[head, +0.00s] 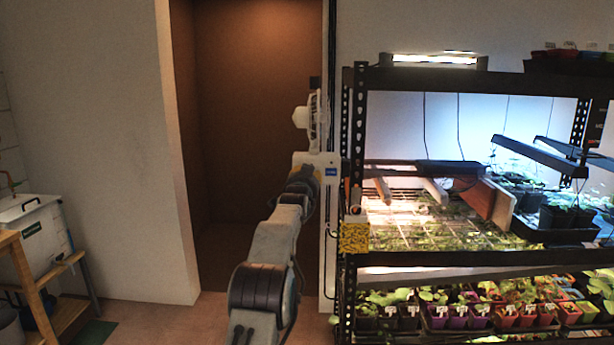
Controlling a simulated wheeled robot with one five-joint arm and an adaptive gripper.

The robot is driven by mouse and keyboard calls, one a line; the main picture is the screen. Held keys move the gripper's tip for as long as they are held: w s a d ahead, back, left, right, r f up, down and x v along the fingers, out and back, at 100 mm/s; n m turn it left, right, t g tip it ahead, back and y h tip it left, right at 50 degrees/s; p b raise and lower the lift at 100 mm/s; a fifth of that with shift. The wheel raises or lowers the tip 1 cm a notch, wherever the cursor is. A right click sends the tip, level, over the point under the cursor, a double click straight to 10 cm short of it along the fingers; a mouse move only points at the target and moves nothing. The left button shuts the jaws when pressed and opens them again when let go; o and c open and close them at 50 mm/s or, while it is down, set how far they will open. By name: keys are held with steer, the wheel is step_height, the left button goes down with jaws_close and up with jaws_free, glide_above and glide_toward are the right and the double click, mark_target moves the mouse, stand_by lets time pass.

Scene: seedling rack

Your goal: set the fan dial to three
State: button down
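A small white fan (314,118) shows nearly edge-on beside the rack's left front post, with its rounded cage on the right and its housing on the left. Just below it is a white box-like part (320,163) with a blue label; I cannot tell whether it belongs to the fan. My arm reaches up from the bottom, and my gripper (303,178) is at its far end, in front of or against this white part. The fingers are too small and hidden to tell open from shut. No dial face or numbers can be made out.
The black rack (480,258) fills the right side, with lit shelves of seedling pots. A yellow patterned thing (355,238) hangs at its left post. A brown doorway recess is behind my arm. A white bin (38,240) and wooden stand (72,262) are at left; floor between looks clear.

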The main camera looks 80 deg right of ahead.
steer(key=shift+r+m, duration=0.35)
steer(key=shift+m, duration=0.45)
steer(key=c, duration=1.3)
jaws_free()
steer(key=o, duration=0.5)
steer(key=shift+f, duration=0.2)
steer(key=shift+c, duration=0.2)
steer(key=shift+a, duration=0.1)
steer(key=a, duration=1.1)
steer(key=shift+a, duration=0.35)
steer(key=shift+w+r, duration=0.1)
